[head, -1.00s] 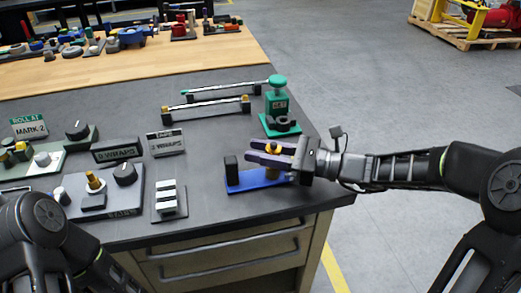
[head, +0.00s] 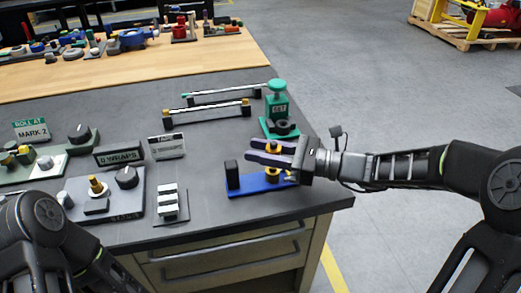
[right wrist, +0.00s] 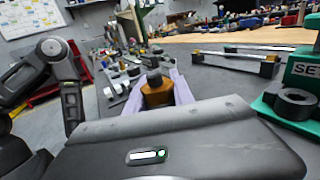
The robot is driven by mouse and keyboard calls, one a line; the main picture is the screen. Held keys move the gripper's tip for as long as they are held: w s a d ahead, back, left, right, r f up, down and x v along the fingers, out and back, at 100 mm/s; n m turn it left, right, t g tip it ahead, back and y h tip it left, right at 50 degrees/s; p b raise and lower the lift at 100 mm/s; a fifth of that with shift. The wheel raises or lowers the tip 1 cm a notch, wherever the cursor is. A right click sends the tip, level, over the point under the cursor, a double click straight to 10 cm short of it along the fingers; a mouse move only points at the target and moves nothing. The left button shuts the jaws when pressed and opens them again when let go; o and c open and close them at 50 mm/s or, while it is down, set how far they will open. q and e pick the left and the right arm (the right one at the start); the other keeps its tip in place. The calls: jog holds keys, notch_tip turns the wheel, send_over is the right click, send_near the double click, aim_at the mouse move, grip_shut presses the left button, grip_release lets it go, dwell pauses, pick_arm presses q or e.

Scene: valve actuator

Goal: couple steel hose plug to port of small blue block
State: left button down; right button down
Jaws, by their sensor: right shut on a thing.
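The small blue block (head: 249,184) lies near the table's right front corner, with a dark post (head: 231,173) at its left end. A brass-coloured fitting (head: 272,174) stands on its right part. My right gripper (head: 268,150) is above this block, its two purple-grey fingers pointing left. It is shut on a brass-coloured piece with a dark top (right wrist: 156,92), seen between the fingers in the right wrist view. I take this for the hose plug, but steel is not clear. Whether it touches the fitting below cannot be told. My left gripper is out of view; only its arm shows.
A green stand marked SET (head: 278,105) is just behind the right gripper. Two rod-like pieces on end supports, one with brass ends (head: 207,112) and one green-ended (head: 225,93), lie behind. Labelled dial panels (head: 128,202) and a small striped block (head: 168,203) fill the left.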

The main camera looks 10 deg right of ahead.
jog(key=shift+p, duration=0.5)
dwell(1.2)
jog(key=shift+f+b, duration=0.6)
jog(key=shift+f, duration=0.25)
jog(key=c, duration=1)
grip_release()
jog(key=shift+s+d+f, duration=0.1)
jog(key=v, duration=0.7)
jog(key=shift+s+d, duration=0.15)
jog(key=shift+d, duration=0.1)
